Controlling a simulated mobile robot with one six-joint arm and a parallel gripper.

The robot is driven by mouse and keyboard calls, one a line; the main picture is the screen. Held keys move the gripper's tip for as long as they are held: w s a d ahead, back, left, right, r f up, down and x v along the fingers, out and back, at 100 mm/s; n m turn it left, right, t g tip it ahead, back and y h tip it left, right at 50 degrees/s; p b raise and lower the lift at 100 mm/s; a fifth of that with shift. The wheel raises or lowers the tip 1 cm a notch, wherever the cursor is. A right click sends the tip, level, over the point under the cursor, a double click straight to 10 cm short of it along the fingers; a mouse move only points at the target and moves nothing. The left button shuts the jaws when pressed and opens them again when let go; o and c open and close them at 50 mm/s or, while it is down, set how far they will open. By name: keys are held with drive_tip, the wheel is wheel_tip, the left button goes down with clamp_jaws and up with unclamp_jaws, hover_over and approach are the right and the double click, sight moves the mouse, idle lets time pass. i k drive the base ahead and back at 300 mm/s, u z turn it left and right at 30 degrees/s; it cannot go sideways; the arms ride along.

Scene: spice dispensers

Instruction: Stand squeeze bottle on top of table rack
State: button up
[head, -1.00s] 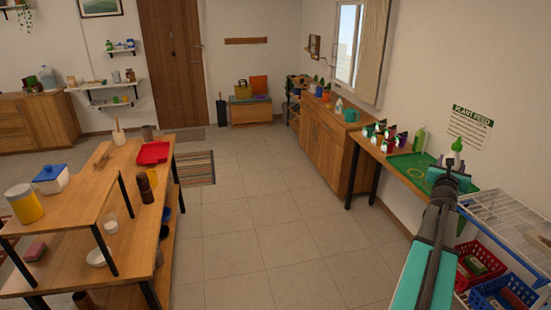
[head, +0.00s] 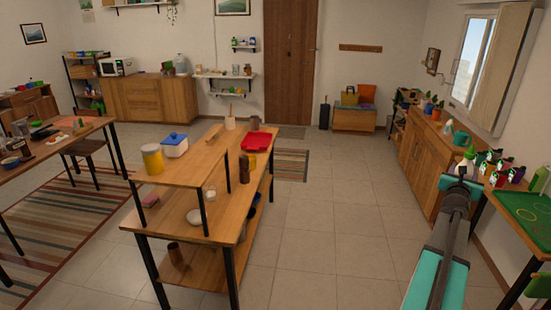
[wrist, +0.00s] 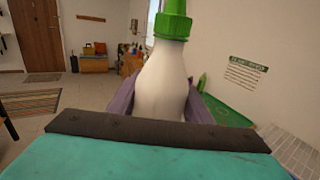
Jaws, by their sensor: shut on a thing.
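My gripper (head: 461,180) is shut on a white squeeze bottle with a green cap (head: 467,157), held upright in the air at the right of the head view. In the wrist view the same bottle (wrist: 163,85) fills the middle, its white body between the fingers and its green cap cut by the top edge. A raised wooden rack (head: 205,172) on dark legs stands over the wooden table (head: 245,205), left of my gripper and well apart from it.
A red tray (head: 257,140) and a brown jar (head: 244,169) stand on the table. Clear tiled floor (head: 335,220) lies between table and arm. At the right are a wooden cabinet (head: 425,175) and a bench with a green tray (head: 525,212).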

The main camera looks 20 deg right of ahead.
sight(195, 164)
drive_tip(key=z, duration=0.15)
drive_tip(key=k, duration=0.2)
drive_tip(key=u, duration=1.2)
drive_tip(key=i, duration=1.7)
drive_tip(key=u, duration=0.25)
